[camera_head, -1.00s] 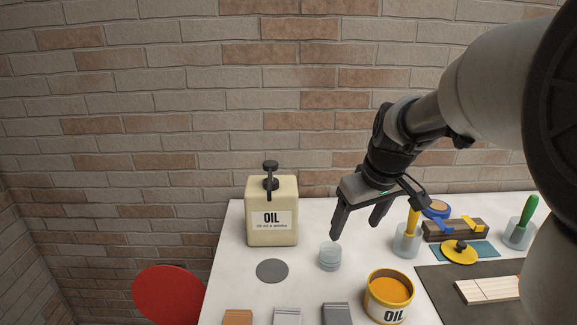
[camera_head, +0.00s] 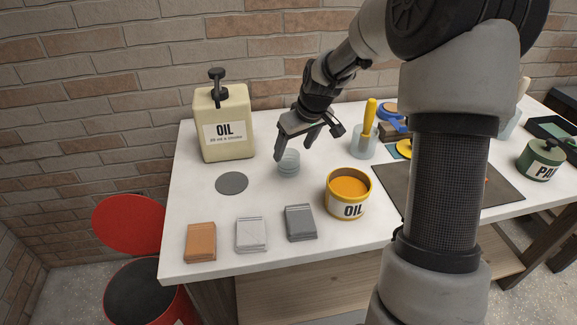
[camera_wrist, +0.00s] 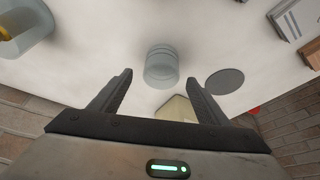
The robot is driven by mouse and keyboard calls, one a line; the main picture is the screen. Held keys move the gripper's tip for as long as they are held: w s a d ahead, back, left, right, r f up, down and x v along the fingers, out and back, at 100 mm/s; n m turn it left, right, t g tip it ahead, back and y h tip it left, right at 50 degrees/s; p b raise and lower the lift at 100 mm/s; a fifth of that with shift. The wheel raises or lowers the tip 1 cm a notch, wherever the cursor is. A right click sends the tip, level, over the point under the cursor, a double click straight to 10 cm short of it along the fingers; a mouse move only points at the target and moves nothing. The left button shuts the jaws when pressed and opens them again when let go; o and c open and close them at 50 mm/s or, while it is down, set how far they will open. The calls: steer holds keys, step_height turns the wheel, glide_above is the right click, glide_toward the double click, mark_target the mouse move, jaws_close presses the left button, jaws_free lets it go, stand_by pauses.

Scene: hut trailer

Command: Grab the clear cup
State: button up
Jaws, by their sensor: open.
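The clear cup (camera_head: 289,163) is a small, bluish, see-through cup standing upright on the white table, between the cream oil jug and the yellow oil tin. My gripper (camera_head: 295,152) is open and empty, pointing down just above and behind the cup, with one finger near its left rim in the head view. In the wrist view the clear cup (camera_wrist: 161,67) lies ahead of the gap between my two open fingers (camera_wrist: 160,95), apart from both.
The cream oil jug (camera_head: 224,125) stands behind left and a grey disc (camera_head: 232,183) lies left. The yellow oil tin (camera_head: 347,193) is front right. Orange (camera_head: 201,242), light grey (camera_head: 251,235) and dark grey (camera_head: 299,222) blocks line the front. A holder with a yellow-handled tool (camera_head: 368,125) stands right.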

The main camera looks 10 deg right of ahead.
mark_target(289, 156)
steer(key=x, duration=0.5)
steer(key=shift+w+a+f, duration=0.15)
steer(key=shift+w+f, duration=0.05)
steer(key=shift+f, duration=0.05)
steer(key=shift+r, duration=0.1)
steer(key=c, duration=1.2)
